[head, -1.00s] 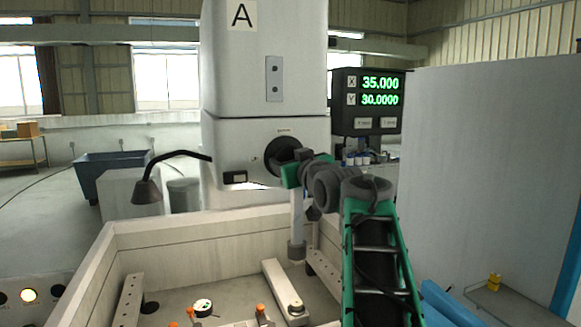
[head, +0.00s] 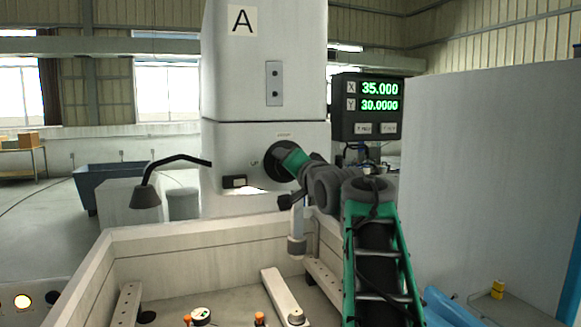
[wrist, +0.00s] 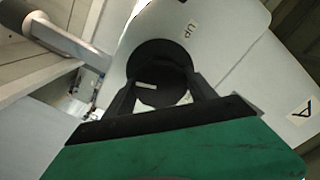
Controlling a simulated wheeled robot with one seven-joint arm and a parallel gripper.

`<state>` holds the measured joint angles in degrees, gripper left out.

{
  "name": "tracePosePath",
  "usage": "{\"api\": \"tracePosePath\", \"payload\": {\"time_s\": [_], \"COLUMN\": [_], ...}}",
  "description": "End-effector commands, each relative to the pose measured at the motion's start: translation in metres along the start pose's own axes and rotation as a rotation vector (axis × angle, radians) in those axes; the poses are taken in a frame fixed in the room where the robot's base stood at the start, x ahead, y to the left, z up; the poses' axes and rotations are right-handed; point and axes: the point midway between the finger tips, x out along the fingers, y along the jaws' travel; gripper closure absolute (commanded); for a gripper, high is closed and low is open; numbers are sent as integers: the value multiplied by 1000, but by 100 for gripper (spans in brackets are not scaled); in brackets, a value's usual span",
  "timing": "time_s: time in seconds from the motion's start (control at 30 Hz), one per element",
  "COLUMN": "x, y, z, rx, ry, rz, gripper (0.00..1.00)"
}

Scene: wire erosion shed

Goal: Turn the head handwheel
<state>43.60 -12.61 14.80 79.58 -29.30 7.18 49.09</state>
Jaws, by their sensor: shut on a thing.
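The head handwheel (head: 269,163) is a round black wheel on the front of the white machine head (head: 225,150). In the head view my gripper (head: 283,162) reaches it from the right and covers part of its face. In the wrist view the handwheel (wrist: 150,52) stands straight ahead, with a pale mark on its dark inner face. My gripper's two dark fingers (wrist: 163,88) lie either side of the wheel's hub and are shut on it. The fingertips' exact contact is dark and hard to see. An "UP" label (head: 254,162) is beside the wheel.
A lamp on a bent black arm (head: 146,196) sticks out at the left. A pale-walled tank (head: 180,245) with clamps and parts lies below. A tall grey panel (head: 485,170) stands at the right.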

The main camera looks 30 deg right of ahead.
Motion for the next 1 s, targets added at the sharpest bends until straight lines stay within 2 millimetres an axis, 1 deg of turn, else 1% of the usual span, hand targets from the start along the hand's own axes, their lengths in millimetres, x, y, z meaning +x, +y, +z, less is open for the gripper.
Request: {"api": "tracePosePath", "payload": {"time_s": [0.2, 0.5, 0.7, 1.0], "x": [0, 0, 0, 0], "y": [0, 0, 1, 1], "z": [0, 0, 1, 1], "rx": [192, 392, 461, 489], "ry": [-1, -1, -1, -1], "rz": [1, 1, 1, 1], "gripper": [76, 76, 76, 76]}}
